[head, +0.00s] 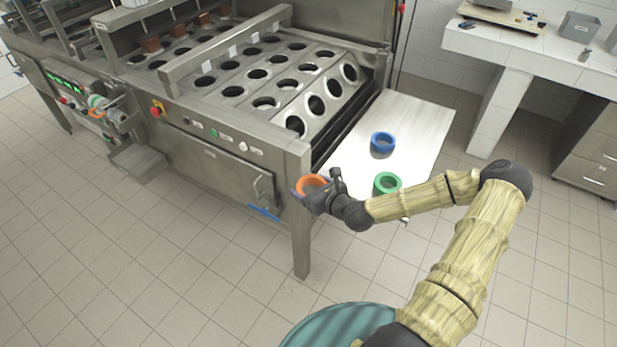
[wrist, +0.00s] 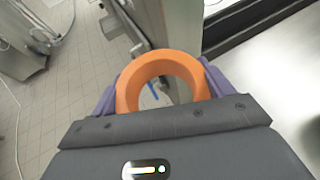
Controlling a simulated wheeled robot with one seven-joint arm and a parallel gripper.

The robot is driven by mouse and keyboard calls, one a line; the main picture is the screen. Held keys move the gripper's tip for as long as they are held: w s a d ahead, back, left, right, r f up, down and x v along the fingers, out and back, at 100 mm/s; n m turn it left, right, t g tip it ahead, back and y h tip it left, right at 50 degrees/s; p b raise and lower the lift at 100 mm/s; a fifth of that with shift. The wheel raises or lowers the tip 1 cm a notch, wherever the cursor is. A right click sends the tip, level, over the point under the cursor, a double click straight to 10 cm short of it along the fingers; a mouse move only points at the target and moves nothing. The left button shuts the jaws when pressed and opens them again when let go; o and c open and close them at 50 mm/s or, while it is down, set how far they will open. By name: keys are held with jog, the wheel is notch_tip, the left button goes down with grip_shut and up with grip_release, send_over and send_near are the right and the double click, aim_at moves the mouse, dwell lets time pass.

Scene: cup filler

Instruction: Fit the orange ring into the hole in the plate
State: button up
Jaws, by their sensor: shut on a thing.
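My gripper (head: 308,194) is shut on the orange ring (head: 312,184) in the head view. It holds the ring in the air beside the machine's front right corner post. In the wrist view the orange ring (wrist: 160,68) sits between the two purple fingers of my gripper (wrist: 158,85). The machine's metal plates with rows of round holes (head: 285,72) lie up and left of my gripper. The ring is apart from these holes. Which hole is meant cannot be told.
The corner post (head: 299,220) stands close to my gripper. Metal bars (head: 225,50) cross above the plates.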

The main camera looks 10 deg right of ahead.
jog(key=s+f+m+h+b, duration=0.1)
jog(key=s+f+m+h, duration=0.1)
jog(key=f, duration=0.4)
jog(key=s+d+f+m+t+h+b, duration=0.1)
jog(key=s+f+m+h, duration=0.1)
jog(key=s+f, duration=0.3)
notch_tip(320, 180, down, 3)
jog(key=shift+s+d+r+m+h, duration=0.25)
jog(key=shift+m+h, duration=0.15)
jog(key=shift+h, duration=0.5)
jog(key=shift+f, duration=0.1)
